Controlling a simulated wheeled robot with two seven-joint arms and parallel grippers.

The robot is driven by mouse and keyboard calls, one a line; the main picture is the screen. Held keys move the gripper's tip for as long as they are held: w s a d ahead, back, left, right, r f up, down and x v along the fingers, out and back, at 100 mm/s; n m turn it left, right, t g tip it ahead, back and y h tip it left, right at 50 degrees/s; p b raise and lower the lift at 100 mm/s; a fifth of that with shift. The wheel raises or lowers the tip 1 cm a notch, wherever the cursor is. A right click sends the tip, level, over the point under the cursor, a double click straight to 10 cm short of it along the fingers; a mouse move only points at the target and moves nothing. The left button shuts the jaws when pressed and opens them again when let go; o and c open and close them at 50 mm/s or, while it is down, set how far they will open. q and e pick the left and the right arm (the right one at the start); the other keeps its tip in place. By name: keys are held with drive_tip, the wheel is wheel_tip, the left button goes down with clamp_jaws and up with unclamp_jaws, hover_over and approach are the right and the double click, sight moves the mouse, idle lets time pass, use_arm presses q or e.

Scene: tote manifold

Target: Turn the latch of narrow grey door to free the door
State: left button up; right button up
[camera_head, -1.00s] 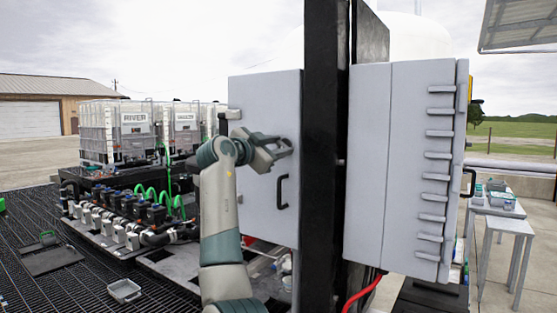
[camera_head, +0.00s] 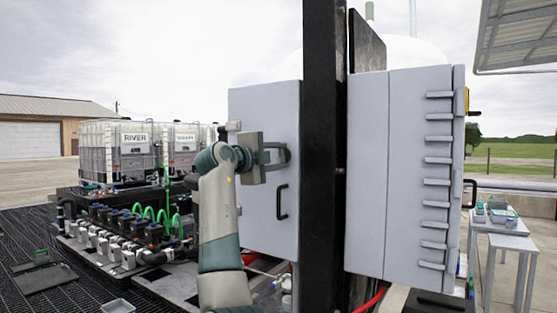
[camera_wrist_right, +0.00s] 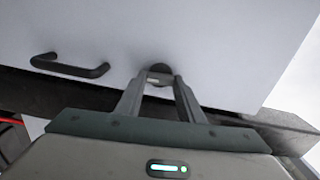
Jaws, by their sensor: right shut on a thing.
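The narrow grey door (camera_head: 262,210) is the flat panel left of the black post in the head view, and it appears closed. It fills the top of the right wrist view (camera_wrist_right: 215,50). The door's black pull handle (camera_head: 282,202) also shows in the wrist view (camera_wrist_right: 70,66). The latch (camera_wrist_right: 159,70) is a small dark round piece with a lighter bar. My right gripper (camera_wrist_right: 159,82) is shut on the latch, its two fingers around it. In the head view, my right gripper (camera_head: 275,154) is against the door's upper part and hides the latch. My left gripper is not in view.
A black post (camera_head: 322,160) stands just right of the door. Beyond it is a wider grey cabinet (camera_head: 405,170) with several hinge-like tabs. Green hoses and valves (camera_head: 130,225) are at left, and a small table (camera_head: 505,245) is at right.

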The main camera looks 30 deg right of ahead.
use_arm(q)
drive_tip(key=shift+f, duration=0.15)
use_arm(e)
drive_tip(key=shift+m, duration=0.6)
drive_tip(key=o, duration=1.1)
drive_tip(key=shift+c, duration=0.2)
drive_tip(key=shift+a, duration=0.1)
drive_tip(key=shift+s+a+f+b, duration=0.1)
drive_tip(key=shift+s+a+b, duration=0.15)
drive_tip(key=shift+a+b, duration=0.2)
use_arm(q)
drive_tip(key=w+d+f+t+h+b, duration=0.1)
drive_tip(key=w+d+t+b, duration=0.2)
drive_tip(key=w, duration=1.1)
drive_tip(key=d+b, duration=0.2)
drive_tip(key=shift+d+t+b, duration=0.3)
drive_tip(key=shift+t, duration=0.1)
use_arm(e)
drive_tip(key=v, duration=1.6)
